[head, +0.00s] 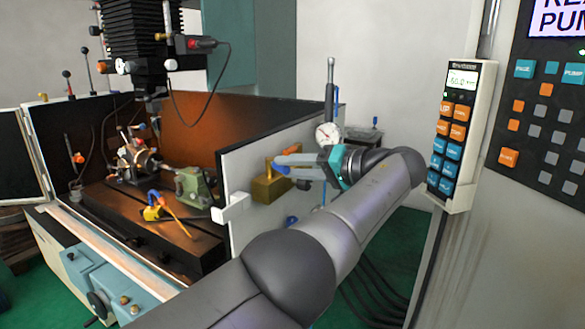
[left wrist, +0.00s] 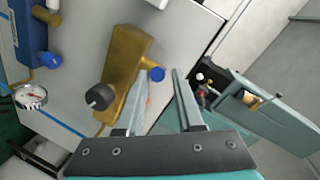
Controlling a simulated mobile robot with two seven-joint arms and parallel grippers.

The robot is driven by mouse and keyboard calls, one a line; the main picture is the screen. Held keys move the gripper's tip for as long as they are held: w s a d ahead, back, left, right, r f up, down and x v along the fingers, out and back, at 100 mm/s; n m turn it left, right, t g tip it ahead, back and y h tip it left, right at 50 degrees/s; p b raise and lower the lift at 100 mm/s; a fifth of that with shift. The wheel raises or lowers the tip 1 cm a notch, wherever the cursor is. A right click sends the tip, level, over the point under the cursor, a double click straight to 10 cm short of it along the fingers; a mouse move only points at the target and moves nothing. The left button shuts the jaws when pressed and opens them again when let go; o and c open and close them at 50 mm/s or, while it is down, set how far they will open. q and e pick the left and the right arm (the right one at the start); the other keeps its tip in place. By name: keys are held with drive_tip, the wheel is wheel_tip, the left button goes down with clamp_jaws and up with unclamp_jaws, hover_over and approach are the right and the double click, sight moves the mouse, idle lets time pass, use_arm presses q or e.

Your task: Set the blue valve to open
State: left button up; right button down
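A brass block (head: 268,188) is mounted on the white panel, and a small blue knob (head: 281,169) sticks out of it. In the left wrist view the brass block (left wrist: 127,65) has the blue knob (left wrist: 156,74) on one side and a black knob (left wrist: 100,96) on the other. My left gripper (head: 285,165) is at the block with its fingers apart. In the left wrist view the blue knob shows between the fingertips (left wrist: 163,78); I cannot tell whether they touch it. My right gripper is out of view.
A blue block (left wrist: 32,32) and a dial gauge (left wrist: 31,97) are beside the brass block. Inside the machine enclosure is a yellow fitting (head: 152,213) with a blue part and orange nozzle. A keypad pendant (head: 461,135) hangs at the right.

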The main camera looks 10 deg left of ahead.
use_arm(q)
wheel_tip(320, 180, up, 20)
drive_tip(key=p, duration=1.1)
